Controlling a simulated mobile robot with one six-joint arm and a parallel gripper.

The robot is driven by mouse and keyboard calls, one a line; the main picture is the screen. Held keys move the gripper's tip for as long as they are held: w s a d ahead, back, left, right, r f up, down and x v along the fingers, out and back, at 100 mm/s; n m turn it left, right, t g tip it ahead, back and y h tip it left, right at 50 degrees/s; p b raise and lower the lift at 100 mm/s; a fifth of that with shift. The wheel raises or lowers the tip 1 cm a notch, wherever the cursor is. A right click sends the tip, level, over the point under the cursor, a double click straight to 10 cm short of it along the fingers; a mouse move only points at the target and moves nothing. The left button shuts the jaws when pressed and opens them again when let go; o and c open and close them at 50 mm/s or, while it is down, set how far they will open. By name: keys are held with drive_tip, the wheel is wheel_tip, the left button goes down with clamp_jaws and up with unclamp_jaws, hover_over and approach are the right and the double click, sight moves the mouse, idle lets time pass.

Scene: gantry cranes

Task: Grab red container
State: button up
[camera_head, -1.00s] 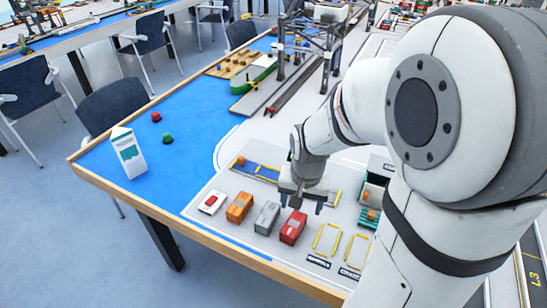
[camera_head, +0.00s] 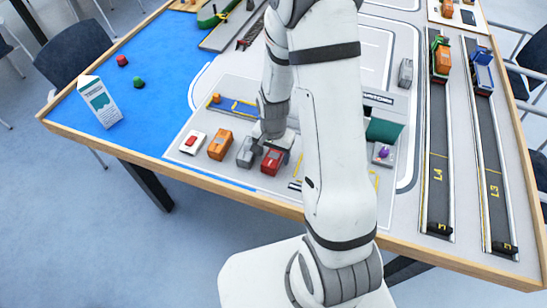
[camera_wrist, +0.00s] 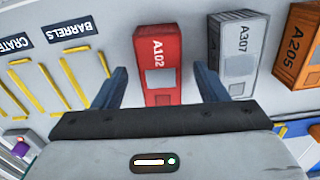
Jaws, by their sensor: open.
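The red container (camera_head: 272,162), marked A102, stands on the grey board near the table's front edge, at the right end of a row of containers. In the wrist view the red container (camera_wrist: 158,62) reaches in between the two blue fingers of my gripper (camera_wrist: 163,85). The fingers are spread wide, with a gap on each side of it. The right finger points at the space between the red container and the grey one. In the head view my gripper (camera_head: 268,145) is just above and behind the red container, and my arm hides part of this area.
The grey container (camera_head: 246,153), marked A307, stands close beside the red one. Empty yellow-lined slots (camera_wrist: 82,80) labelled BARRELS and CRATE lie on the other side.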

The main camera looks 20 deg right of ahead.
drive_tip(key=shift+f, duration=1.25)
drive_tip(key=c, duration=1.1)
drive_tip(key=shift+r, duration=0.15)
